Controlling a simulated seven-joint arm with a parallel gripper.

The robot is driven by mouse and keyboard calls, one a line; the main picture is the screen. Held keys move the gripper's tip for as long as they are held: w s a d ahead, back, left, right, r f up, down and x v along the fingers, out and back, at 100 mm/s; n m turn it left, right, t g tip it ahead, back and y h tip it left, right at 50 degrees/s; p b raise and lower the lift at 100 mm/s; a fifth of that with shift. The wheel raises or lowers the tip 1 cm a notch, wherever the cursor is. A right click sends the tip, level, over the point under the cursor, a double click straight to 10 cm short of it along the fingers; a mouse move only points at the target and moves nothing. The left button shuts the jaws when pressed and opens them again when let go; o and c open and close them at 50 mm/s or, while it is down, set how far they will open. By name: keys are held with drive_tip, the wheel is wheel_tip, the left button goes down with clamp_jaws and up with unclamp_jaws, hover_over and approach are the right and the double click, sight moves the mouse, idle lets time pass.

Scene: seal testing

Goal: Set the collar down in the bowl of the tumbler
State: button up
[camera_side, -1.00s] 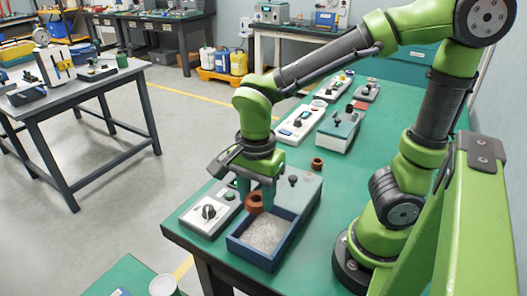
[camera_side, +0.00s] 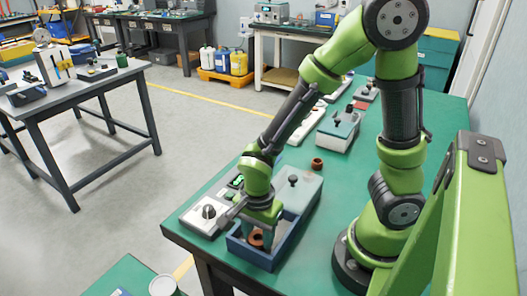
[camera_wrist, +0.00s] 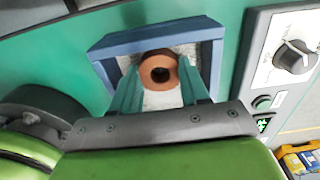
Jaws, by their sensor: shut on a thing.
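The collar (camera_side: 256,239), a reddish-brown ring, is held by my gripper (camera_side: 262,238) low inside the blue-walled bowl of the tumbler (camera_side: 247,256). In the wrist view the collar (camera_wrist: 159,69) sits between the two green fingertips (camera_wrist: 160,85), its hole facing the camera. Pale grit (camera_wrist: 187,53) shows around it, inside the blue rim (camera_wrist: 138,43). I cannot tell whether the collar touches the grit. My gripper hides part of the bowl in the side view.
A control box with a dial (camera_side: 208,212) stands close left of the tumbler. A second reddish-brown ring (camera_side: 317,163) lies on the green table behind it. A grey-topped box (camera_side: 338,130) stands farther back.

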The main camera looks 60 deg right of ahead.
drive_tip(key=shift+f, duration=0.15)
drive_tip(key=o, duration=1.2)
drive_tip(key=d+r+n+t+y, duration=0.1)
drive_tip(key=d+r+n+t, duration=0.1)
drive_tip(key=r+n, duration=0.5)
drive_tip(key=d+r+n+t+y, duration=0.1)
drive_tip(key=d+r+n+t, duration=0.2)
drive_tip(key=r, duration=1.2)
drive_tip(key=shift+s+d+n+t, duration=0.2)
drive_tip(key=shift+n+t, duration=0.9)
drive_tip(key=shift+n, duration=0.9)
